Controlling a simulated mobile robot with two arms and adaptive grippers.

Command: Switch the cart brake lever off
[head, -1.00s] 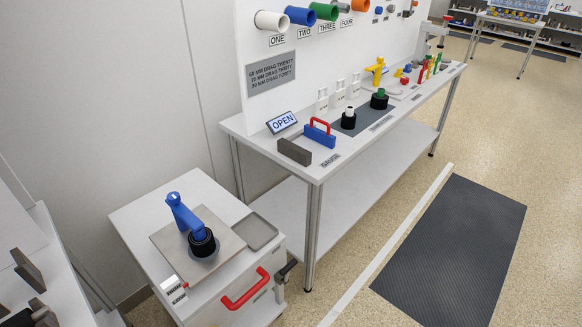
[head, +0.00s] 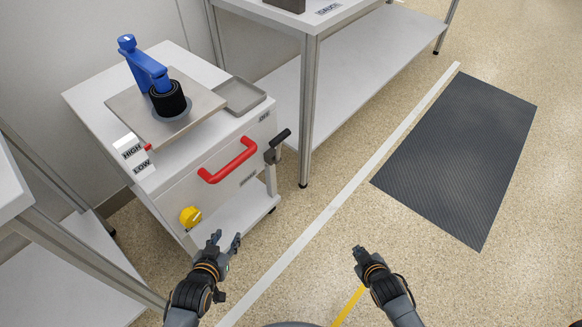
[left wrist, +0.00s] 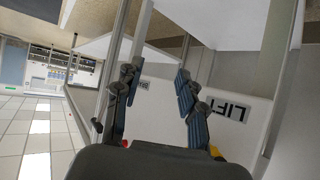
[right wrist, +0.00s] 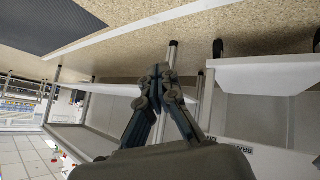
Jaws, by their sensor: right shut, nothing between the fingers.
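The cart (head: 110,90) stands at left in the head view. Its brake lever (head: 277,146), grey with a black grip, sits at the front right corner, with the grip tilted up to the right. A small label (head: 264,116) is above it, and another is below, too small to read surely. My left gripper (head: 227,241) is open and empty, in front of the cart and below left of the lever. My right gripper (head: 362,257) is shut and empty, over the floor to the lower right, well apart from the lever.
The cart front has a red handle (head: 228,160) and a yellow knob (head: 190,216). A blue clamp (head: 143,64) and a grey tray (head: 239,95) are on top. A table leg (head: 308,110) stands close right of the lever. Open floor and a dark mat (head: 455,160) lie right.

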